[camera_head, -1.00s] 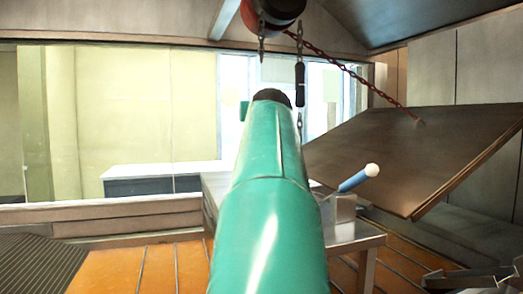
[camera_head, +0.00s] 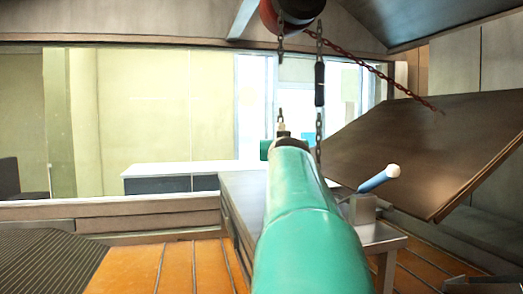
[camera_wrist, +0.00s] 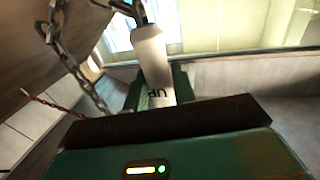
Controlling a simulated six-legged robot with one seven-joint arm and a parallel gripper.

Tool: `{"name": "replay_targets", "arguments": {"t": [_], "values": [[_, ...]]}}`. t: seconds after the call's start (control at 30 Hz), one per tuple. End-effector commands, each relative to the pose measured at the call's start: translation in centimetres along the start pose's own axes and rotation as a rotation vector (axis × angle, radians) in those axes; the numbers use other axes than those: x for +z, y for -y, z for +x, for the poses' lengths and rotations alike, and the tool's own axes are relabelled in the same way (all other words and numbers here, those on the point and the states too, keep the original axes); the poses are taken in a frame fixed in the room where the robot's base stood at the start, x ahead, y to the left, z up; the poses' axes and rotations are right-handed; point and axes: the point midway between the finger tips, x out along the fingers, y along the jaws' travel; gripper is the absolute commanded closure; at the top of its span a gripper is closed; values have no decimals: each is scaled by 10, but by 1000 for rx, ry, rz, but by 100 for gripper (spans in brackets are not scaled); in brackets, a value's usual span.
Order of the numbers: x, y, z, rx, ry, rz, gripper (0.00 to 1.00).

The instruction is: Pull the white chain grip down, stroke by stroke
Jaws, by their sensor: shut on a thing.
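The white chain grip (camera_wrist: 153,62) stands slightly tilted in the wrist view, with black "UP" lettering near its lower end. A dark chain link joins its top. My gripper (camera_wrist: 160,88) is shut on it, with green fingers on either side of its lower part. In the head view only the grip's pale top (camera_head: 281,129) shows above my green arm, which hides most of my gripper. A red and black hoist (camera_head: 297,10) hangs above. A second chain with a black grip (camera_head: 319,84) hangs just to the right.
A rusty red chain (camera_head: 385,78) runs from the hoist to a tilted dark panel (camera_head: 425,145) at the right. A metal table (camera_head: 243,190) stands behind my arm, with a blue-handled tool (camera_head: 379,179) at its right. Orange slatted floor lies at the lower left.

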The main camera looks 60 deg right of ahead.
Motion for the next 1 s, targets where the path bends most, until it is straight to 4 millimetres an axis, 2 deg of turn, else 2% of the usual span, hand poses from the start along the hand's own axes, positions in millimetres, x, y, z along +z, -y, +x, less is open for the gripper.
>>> {"name": "replay_targets", "arguments": {"t": [0.03, 0.1, 0.43, 1.0], "values": [[10, 2, 2, -3, 17, -1, 100], [12, 1, 2, -2, 17, -1, 100], [8, 1, 2, -1, 15, -2, 100], [-85, 1, 4, 0, 8, -2, 100]]}}
